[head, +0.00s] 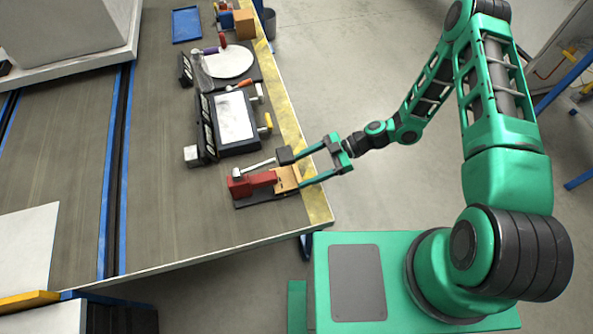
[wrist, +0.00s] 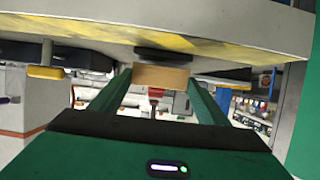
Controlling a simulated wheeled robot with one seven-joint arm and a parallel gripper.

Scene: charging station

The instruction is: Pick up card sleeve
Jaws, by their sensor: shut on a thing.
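The card sleeve, seen as a tan piece (head: 287,180), is at the near right corner of the workbench, beside a red device. In the wrist view a tan block (wrist: 161,78) sits between the ends of my two green fingers. My gripper (head: 293,170) reaches in from the right over the bench's yellow-striped edge and is shut on this tan piece. In the wrist view my gripper (wrist: 160,85) has a finger on each side of it. Part of the sleeve is hidden by the fingers, and I cannot tell whether it is clear of the surface under it.
The red device (head: 250,183) with a silver lever stands on a dark base, touching or very near the sleeve. A black-framed unit with a white panel (head: 234,118) and a white disc (head: 228,64) lie farther up the bench (head: 200,230). Bare bench lies to the left.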

